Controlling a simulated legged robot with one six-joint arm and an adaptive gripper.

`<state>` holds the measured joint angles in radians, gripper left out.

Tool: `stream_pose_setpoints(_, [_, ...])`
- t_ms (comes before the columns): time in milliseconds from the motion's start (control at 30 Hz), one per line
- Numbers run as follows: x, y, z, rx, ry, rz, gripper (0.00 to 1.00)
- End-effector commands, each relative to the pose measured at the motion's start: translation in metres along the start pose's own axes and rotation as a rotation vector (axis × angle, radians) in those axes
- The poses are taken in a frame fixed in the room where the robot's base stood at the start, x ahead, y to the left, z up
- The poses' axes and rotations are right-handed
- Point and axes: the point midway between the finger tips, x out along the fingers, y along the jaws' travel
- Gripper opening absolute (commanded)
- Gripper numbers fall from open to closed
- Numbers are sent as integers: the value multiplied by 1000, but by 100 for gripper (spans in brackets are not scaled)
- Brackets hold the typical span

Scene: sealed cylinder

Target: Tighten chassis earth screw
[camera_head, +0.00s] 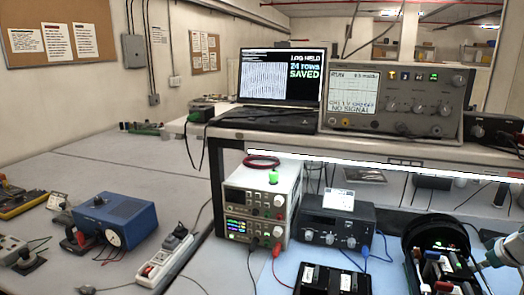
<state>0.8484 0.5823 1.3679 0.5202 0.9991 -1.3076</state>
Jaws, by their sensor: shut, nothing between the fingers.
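A black open cylinder (436,236) stands at the lower right of the head view, with upright boards and coloured parts inside it. My gripper (482,264) shows in part at the right edge, close beside the cylinder's right side. It is shut and empty. I cannot tell from this view whether it touches the cylinder. The chassis earth screw is too small or hidden to make out.
A black tray (332,280) lies on the blue mat left of the cylinder. Behind it stand a dark instrument (337,224) with a blue lead and a power supply (258,207). A raised shelf (370,151) carries a laptop (281,80) and an oscilloscope (396,98).

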Motion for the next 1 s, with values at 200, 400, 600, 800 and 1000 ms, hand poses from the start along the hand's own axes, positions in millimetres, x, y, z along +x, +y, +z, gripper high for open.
stream_pose_setpoints(200, [0,-5,-2,-2,3,-1,0])
stream_pose_setpoints(400, [0,-10,-2,-2,3,-2,0])
stream_pose_setpoints(600, [-2,-11,-1,-2,4,0,0])
stream_pose_setpoints(800, [-5,-10,6,-2,3,1,0])
stream_pose_setpoints(1000, [-16,-9,0,-1,4,1,0])
